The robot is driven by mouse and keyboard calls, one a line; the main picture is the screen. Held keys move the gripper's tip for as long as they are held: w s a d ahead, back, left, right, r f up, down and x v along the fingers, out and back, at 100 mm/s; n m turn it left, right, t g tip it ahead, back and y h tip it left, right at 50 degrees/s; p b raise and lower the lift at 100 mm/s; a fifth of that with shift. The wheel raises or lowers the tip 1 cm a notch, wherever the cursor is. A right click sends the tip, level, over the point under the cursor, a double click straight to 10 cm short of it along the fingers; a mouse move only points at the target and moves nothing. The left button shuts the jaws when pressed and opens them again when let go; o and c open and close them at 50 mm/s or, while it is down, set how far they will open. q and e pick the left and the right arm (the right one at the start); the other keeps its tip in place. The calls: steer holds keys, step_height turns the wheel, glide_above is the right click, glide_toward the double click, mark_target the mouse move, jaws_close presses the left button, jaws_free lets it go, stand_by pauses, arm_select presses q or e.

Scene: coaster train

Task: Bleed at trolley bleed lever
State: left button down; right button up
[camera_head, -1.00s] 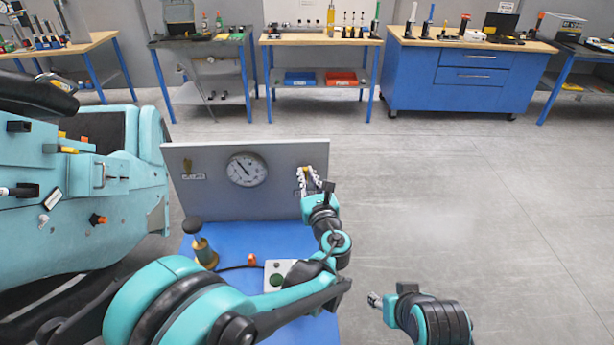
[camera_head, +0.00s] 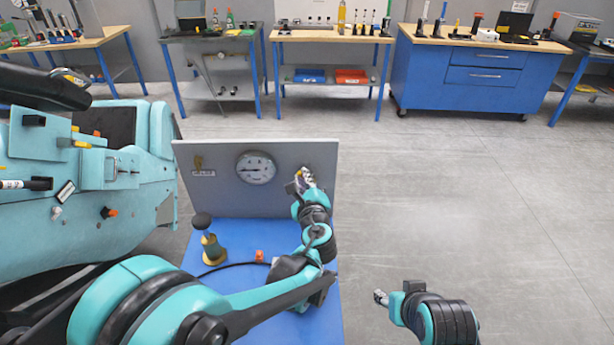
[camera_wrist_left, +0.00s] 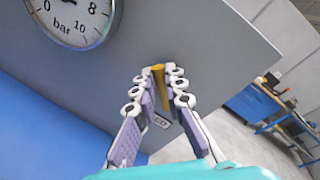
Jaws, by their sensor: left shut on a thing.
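The trolley has a blue top (camera_head: 230,230) and an upright grey panel (camera_head: 220,205). A yellow bleed lever (camera_wrist_left: 159,85) is on the panel's right part, above a small label partly hidden by my fingers. My left gripper (camera_head: 303,180) is shut on this lever; in the left wrist view the fingers (camera_wrist_left: 160,80) stand on both sides of it. A round pressure gauge (camera_head: 256,168) sits left of the lever, its needle pointing about left. The gauge also shows in the left wrist view (camera_wrist_left: 80,15). My right gripper (camera_head: 380,298) is right of the trolley, over the floor.
A hand pump with a black knob (camera_head: 202,220), a dark hose and an orange part (camera_head: 259,255) are on the trolley top. A teal machine (camera_head: 90,210) stands at left. Floor at right is clear; workbenches line the back.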

arm_select(q)
steer(key=shift+a+f+n+h+b, duration=0.3)
steer(key=shift+f+n, duration=0.25)
steer(key=shift+n, duration=0.7)
steer(key=shift+a+f+n+h+b, duration=0.25)
steer(key=shift+f+n+h, duration=0.25)
steer(key=shift+n, duration=0.7)
steer(key=shift+a+f+n+h+b, duration=0.25)
steer(key=shift+f+n, duration=0.3)
steer(key=shift+n, duration=0.7)
steer(key=shift+s, duration=0.1)
steer(key=c, duration=1.6)
jaws_free()
steer(key=s, duration=0.4)
steer(key=s+r, duration=0.1)
steer(key=s, duration=0.2)
steer(key=s+r, duration=0.1)
steer(key=s, duration=0.3)
steer(key=shift+s+d+r, duration=0.15)
steer(key=shift+s+d, duration=0.1)
steer(key=shift+s, duration=0.1)
